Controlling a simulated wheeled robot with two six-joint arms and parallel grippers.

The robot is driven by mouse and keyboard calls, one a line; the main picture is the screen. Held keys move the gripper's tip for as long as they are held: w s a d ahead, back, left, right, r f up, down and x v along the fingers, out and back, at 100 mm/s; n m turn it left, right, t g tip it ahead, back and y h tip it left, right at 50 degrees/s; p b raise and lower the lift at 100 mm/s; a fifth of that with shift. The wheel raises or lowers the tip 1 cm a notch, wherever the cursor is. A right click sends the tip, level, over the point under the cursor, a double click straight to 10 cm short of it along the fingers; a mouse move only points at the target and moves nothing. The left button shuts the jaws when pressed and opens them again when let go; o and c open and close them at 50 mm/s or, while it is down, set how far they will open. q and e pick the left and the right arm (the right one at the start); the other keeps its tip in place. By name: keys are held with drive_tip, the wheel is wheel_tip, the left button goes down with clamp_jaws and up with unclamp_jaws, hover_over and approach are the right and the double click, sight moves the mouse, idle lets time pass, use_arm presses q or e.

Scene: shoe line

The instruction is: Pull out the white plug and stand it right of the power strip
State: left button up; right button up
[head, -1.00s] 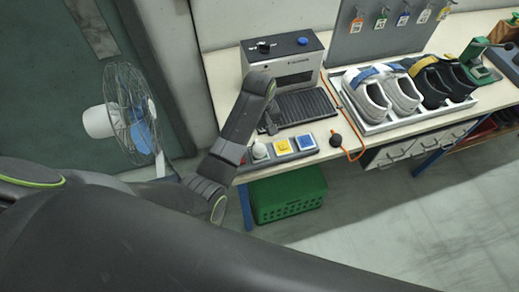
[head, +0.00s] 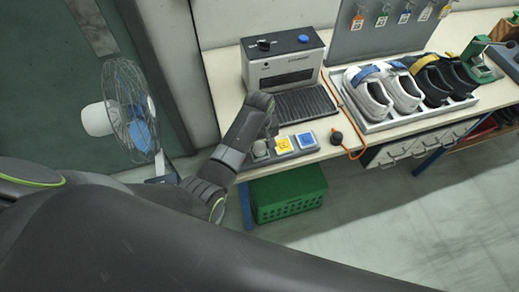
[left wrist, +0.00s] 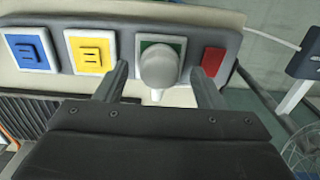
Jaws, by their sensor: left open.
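The white plug (left wrist: 159,68) sits in the green socket (left wrist: 178,44) of the grey power strip (left wrist: 120,20). In the head view the plug (head: 260,149) is at the left end of the strip (head: 296,154), in shade. A yellow plate (left wrist: 90,53) and a blue plate (left wrist: 31,50) lie beside it on the strip, and a red switch (left wrist: 213,62) is on its other side. My left gripper (left wrist: 162,80) is open, with one finger on each side of the plug and a gap to each. In the head view the gripper (head: 270,126) is above the strip, partly hidden by my arm. My right gripper is out of view.
A black-topped machine (head: 284,62) with a ribbed mat (head: 305,103) stands behind the strip. Some bare table lies between strip and knob.

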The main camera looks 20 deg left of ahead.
sight(259, 145)
use_arm(q)
drive_tip(key=shift+f, duration=0.8)
drive_tip(key=shift+p, duration=0.55)
idle(0.8)
drive_tip(key=c, duration=1.3)
drive_tip(key=shift+w+r, duration=0.15)
drive_tip(key=shift+r, duration=2.85)
